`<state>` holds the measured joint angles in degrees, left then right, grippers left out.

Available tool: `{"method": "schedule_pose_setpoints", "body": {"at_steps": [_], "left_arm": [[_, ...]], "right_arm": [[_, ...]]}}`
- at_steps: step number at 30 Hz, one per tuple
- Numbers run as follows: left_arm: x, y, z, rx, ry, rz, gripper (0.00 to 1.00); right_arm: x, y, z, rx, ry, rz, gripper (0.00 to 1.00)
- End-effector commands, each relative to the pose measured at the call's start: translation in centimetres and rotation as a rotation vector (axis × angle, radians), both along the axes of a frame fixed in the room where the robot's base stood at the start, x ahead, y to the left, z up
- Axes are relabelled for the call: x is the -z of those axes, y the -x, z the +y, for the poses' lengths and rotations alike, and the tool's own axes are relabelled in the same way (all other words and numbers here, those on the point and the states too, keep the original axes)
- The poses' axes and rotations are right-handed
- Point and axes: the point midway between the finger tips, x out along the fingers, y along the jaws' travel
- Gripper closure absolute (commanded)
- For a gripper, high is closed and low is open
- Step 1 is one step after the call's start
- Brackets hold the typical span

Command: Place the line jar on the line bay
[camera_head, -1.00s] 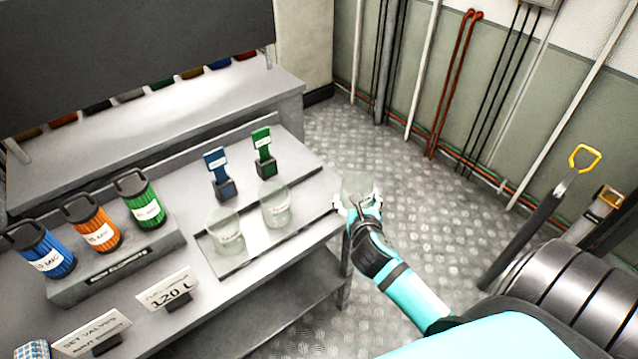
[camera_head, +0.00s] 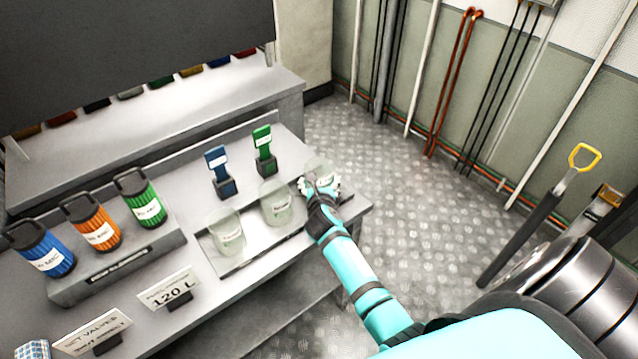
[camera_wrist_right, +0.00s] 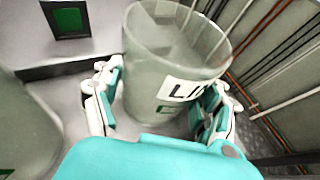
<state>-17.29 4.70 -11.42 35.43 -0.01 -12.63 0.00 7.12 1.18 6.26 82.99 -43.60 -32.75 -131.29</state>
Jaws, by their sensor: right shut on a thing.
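The line jar (camera_head: 321,170) is a clear glass with a white label reading "LIN" and a green mark, plainer in the right wrist view (camera_wrist_right: 165,60). My right gripper (camera_head: 320,187) is shut around its sides, and it also shows in the right wrist view (camera_wrist_right: 160,100). The jar is upright at the right end of the grey tray (camera_head: 236,266), beside two similar jars (camera_head: 277,205) (camera_head: 228,236). I cannot tell whether its base touches the surface. No marking for the line bay is readable. My left gripper is not in view.
A blue-topped stand (camera_head: 218,170) and a green-topped stand (camera_head: 264,150) are behind the jars. Blue (camera_head: 42,250), orange (camera_head: 92,225) and green (camera_head: 142,200) canisters stand on the left. A "120 L" sign (camera_head: 168,290) is in front.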

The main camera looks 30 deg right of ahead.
Motion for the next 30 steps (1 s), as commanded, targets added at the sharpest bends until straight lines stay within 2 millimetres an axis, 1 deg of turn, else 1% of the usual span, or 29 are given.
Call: {"method": "schedule_pose_setpoints", "body": {"at_steps": [5,9,10,15,22,25,28,30], "left_arm": [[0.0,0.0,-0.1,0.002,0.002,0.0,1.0],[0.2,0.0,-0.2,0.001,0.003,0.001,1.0],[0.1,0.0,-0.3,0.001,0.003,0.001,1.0],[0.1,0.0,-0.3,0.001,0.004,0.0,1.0],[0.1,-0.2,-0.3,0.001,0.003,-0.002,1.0],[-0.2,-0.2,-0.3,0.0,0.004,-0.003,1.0],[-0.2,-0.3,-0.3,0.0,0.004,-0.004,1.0],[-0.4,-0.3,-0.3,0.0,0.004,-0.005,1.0]], "right_arm": [[-0.2,0.0,0.0,0.0,0.002,-0.003,0.64],[0.2,0.0,-0.1,0.0,0.002,-0.002,0.64],[0.2,0.0,0.0,0.0,0.001,0.0,0.22],[0.1,0.0,0.0,0.0,0.001,-0.001,0.0],[0.1,0.0,0.0,0.0,0.001,-0.001,0.0],[-0.3,0.0,0.0,0.0,0.0,-0.002,0.0],[-0.5,0.8,0.4,0.0,0.002,-0.001,0.0],[-0.9,1.8,0.9,-0.001,0.002,0.0,0.0]]}}
